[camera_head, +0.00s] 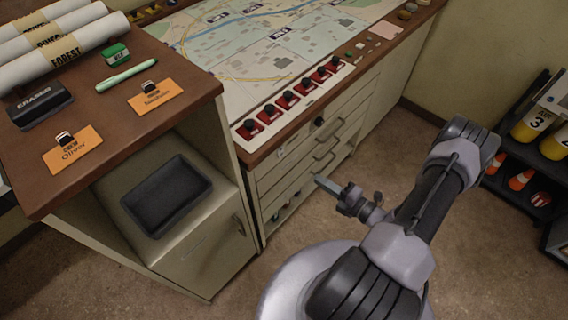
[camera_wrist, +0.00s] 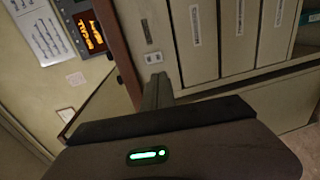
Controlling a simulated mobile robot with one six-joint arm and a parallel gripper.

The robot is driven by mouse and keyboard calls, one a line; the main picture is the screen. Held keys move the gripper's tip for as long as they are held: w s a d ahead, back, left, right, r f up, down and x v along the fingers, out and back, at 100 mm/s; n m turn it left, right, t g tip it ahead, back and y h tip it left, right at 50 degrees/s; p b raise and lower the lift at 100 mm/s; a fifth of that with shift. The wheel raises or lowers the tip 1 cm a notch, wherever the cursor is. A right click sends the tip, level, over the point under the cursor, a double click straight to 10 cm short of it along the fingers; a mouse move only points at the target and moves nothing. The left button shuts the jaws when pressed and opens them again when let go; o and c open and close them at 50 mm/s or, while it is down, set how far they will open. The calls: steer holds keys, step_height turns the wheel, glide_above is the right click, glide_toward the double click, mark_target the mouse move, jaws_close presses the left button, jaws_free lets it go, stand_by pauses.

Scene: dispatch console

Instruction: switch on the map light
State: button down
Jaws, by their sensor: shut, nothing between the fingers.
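The map table (camera_head: 237,103) has a large map on top and a wooden edge. A small pale plate (camera_head: 281,153) sits on its front below the edge, and a round black knob (camera_head: 319,121) sits further right. In the wrist view a small pale plate with dark marks (camera_wrist: 153,57) is just beyond my fingertips; I cannot tell whether it is the map light switch or its position. No lamp is clearly visible. My gripper (camera_head: 323,183) is shut and empty, in front of the drawers; it also shows in the wrist view (camera_wrist: 158,82), pointing toward the cabinet front.
Red switch units with black knobs (camera_head: 292,99) line the map's front edge. The drawers (camera_head: 307,165) have protruding handles. A side counter (camera_head: 110,130) holds name cards and rolls; a black tray (camera_head: 167,195) lies below. A dark rack (camera_head: 518,160) stands right. Floor between is clear.

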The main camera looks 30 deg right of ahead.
steer(key=shift+w+d, duration=0.1)
steer(key=b+x, duration=0.4)
steer(key=x, duration=1)
steer(key=shift+b, duration=0.35)
steer(key=shift+w, duration=0.15)
steer(key=p, duration=0.3)
glide_toward(282, 155)
steer(key=s+d+f, duration=0.2)
steer(key=s, duration=0.3)
steer(key=shift+s+d+f, duration=0.15)
steer(key=shift+s+f, duration=0.25)
steer(key=shift+s, duration=0.3)
